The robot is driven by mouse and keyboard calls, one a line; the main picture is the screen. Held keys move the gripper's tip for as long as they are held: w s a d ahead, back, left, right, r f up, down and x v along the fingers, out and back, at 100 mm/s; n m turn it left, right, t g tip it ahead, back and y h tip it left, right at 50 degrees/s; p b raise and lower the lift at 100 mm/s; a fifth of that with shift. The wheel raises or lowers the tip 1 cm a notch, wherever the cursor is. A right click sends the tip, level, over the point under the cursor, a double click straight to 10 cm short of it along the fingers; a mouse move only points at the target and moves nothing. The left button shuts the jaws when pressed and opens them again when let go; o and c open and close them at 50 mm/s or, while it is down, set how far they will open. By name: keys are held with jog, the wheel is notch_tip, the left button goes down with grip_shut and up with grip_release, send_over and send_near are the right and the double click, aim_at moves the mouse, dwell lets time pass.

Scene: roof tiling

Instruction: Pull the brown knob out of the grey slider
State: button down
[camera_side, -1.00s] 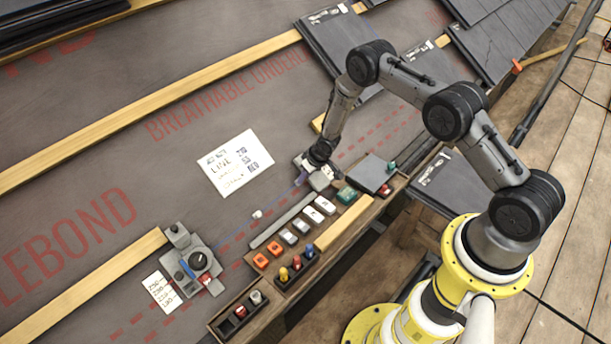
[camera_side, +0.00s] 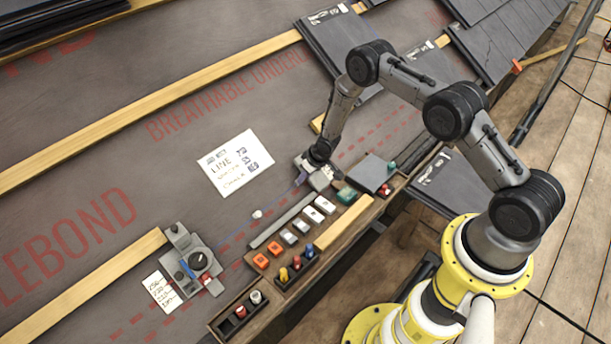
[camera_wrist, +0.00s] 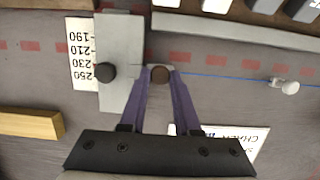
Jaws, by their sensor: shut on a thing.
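The brown knob (camera_wrist: 159,74) shows in the wrist view between the tips of my gripper's purple fingers. My gripper (camera_wrist: 161,70) is shut on it. The grey slider (camera_wrist: 121,38) is a flat plate just left of the knob, with the left finger close along its edge. A dark round knob (camera_wrist: 105,71) sits on the slider's left part. In the side view my gripper (camera_side: 303,179) is low over the dark membrane beside the slider (camera_side: 320,181); the brown knob cannot be made out there. Whether the knob's lower end is clear of the slider cannot be told.
A white scale card (camera_wrist: 82,50) with numbers lies left of the slider. A white peg (camera_wrist: 286,87) with a blue line stands to the right. A wooden batten (camera_wrist: 30,124) lies lower left. Switches and a knob rack (camera_side: 297,270) line the board's front edge.

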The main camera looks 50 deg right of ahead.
jog(key=shift+a, duration=2.25)
jog(key=c, duration=0.6)
grip_release()
jog(key=shift+r, duration=0.15)
jog(key=v, duration=1.3)
jog(key=shift+s+r, duration=0.2)
